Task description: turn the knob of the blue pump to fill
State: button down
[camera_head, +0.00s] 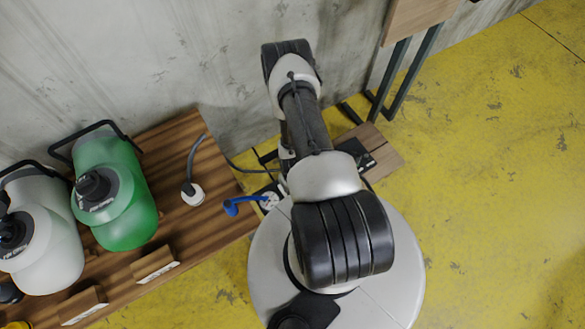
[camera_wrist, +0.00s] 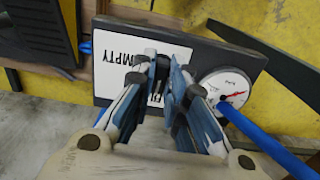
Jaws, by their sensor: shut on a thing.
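In the wrist view, the pump's dark panel (camera_wrist: 238,59) carries a white label (camera_wrist: 113,72) reading "EMPTY", with part of "FILL" showing lower down. A round white gauge (camera_wrist: 222,88) with a red needle sits at its right, with a blue hose (camera_wrist: 262,140) leading away. My gripper (camera_wrist: 163,72) is at the label, its fingers shut on a small dark part between them, which appears to be the knob. The fingers hide most of the knob, so its pointing cannot be told. In the head view my arm hides the gripper; the blue hose (camera_head: 240,205) shows beside it.
A wooden bench (camera_head: 185,225) at left holds a green tank (camera_head: 125,205), a white tank (camera_head: 45,245) and a white fitting (camera_head: 193,195) with a grey hose. A concrete wall (camera_head: 150,50) stands behind. The yellow floor (camera_head: 490,200) at right is clear.

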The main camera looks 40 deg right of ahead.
dwell(0.4)
jog(key=c, duration=1.6)
grip_release()
notch_tip(320, 180, up, 12)
